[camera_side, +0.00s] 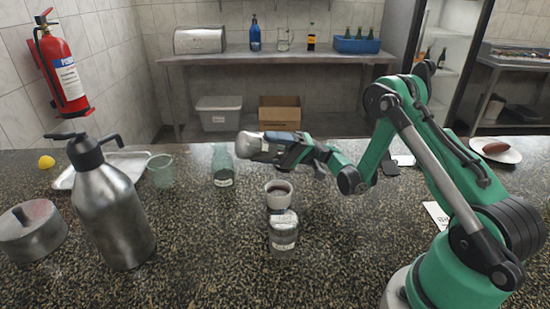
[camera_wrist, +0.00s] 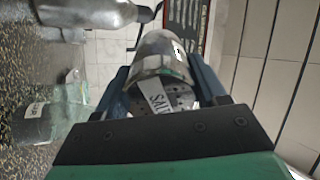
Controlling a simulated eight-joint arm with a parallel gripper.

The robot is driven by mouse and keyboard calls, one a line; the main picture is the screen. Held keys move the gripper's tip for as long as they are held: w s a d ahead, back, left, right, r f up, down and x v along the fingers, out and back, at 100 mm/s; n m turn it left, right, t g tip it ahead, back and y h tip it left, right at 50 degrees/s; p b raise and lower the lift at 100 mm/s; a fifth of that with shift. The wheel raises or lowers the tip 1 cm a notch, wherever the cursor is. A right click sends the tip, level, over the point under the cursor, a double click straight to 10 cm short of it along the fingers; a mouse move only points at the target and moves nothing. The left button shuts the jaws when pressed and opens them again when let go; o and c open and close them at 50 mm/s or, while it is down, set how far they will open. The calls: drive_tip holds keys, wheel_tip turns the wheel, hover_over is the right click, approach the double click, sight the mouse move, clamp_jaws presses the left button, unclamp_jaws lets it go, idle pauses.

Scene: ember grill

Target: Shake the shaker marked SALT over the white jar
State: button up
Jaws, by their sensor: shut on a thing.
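My gripper (camera_side: 283,146) is shut on a silvery shaker (camera_side: 252,146), held roughly horizontal in the air. In the wrist view, the shaker (camera_wrist: 160,62) sits between the blue fingers; its perforated face, with a label reading SALT, faces the camera. The white jar (camera_side: 279,203), with dark contents, stands upright on the counter, below and slightly right of the held shaker in the side view. I cannot tell whether the shaker is directly over it. No falling grains are visible. The jar cannot be made out in the wrist view.
A second clear shaker (camera_side: 284,238) stands just in front of the jar. A labelled greenish glass container (camera_side: 222,168) stands left of it.

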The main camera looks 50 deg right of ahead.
drive_tip(key=shift+r, duration=0.55)
drive_tip(key=shift+f, duration=0.1)
wheel_tip(320, 180, down, 4)
drive_tip(key=shift+f, duration=0.1)
wheel_tip(320, 180, up, 4)
drive_tip(key=shift+r, duration=0.25)
drive_tip(key=shift+f, duration=2)
wheel_tip(320, 180, up, 4)
drive_tip(key=shift+f, duration=0.1)
drive_tip(key=shift+r, duration=3.05)
